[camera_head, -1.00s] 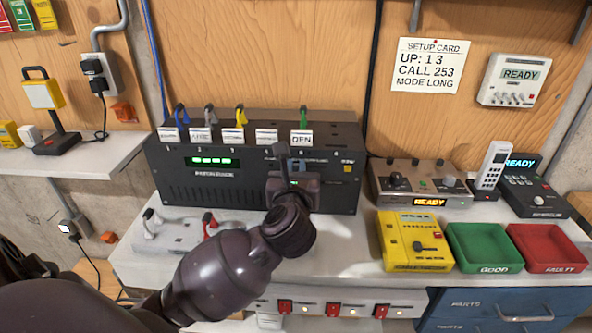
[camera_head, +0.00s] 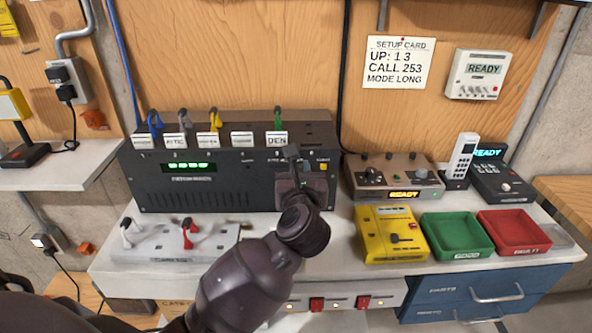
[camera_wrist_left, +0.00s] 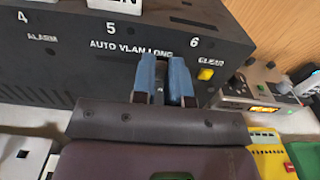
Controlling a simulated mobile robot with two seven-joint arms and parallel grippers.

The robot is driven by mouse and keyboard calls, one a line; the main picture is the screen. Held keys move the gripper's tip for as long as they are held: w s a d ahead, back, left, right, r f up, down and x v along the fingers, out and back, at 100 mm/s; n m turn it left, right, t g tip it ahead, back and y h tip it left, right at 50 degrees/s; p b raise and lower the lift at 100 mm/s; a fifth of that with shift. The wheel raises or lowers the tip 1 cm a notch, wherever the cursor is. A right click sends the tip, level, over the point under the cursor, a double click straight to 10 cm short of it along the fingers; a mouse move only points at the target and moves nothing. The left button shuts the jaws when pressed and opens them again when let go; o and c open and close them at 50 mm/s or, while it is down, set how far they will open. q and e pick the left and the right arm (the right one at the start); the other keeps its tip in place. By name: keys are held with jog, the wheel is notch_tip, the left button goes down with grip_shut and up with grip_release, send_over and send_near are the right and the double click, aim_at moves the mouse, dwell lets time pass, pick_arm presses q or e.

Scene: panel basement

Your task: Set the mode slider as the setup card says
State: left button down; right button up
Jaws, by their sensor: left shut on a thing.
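The black switch box (camera_head: 215,180) stands on the bench with its front panel facing me. My left gripper (camera_head: 292,160) is at the right part of that panel. In the left wrist view its two blue-grey fingers (camera_wrist_left: 166,82) are close together just below the words "AUTO VLAN LONG", at the "LONG" end. They are shut on the mode slider's knob, which the fingers mostly hide. The setup card (camera_head: 398,62) on the wooden wall reads "UP: 1 3", "CALL 253", "MODE LONG". My right gripper is not in view.
A yellow button (camera_wrist_left: 206,74) sits right of the fingers. Several coloured-handled levers with cards line the box top. To the right are a grey-brown console (camera_head: 392,178), a yellow tester (camera_head: 388,235), and green (camera_head: 455,232) and red (camera_head: 514,231) trays.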

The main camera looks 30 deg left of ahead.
pick_arm(q)
jog(key=c, duration=1.1)
grip_release()
jog(key=shift+w+d, duration=0.1)
jog(key=shift+d, duration=0.15)
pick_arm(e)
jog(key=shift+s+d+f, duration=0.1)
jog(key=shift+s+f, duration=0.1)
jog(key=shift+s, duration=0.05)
pick_arm(q)
jog(key=shift+a, duration=0.1)
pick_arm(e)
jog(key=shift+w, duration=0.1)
pick_arm(q)
jog(key=shift+s+d+f, duration=0.1)
jog(key=shift+s+d, duration=0.2)
jog(key=shift+s, duration=0.15)
jog(key=b+v, duration=0.1)
jog(key=v, duration=0.8)
jog(key=shift+s+d, duration=0.15)
jog(key=shift+s, duration=0.25)
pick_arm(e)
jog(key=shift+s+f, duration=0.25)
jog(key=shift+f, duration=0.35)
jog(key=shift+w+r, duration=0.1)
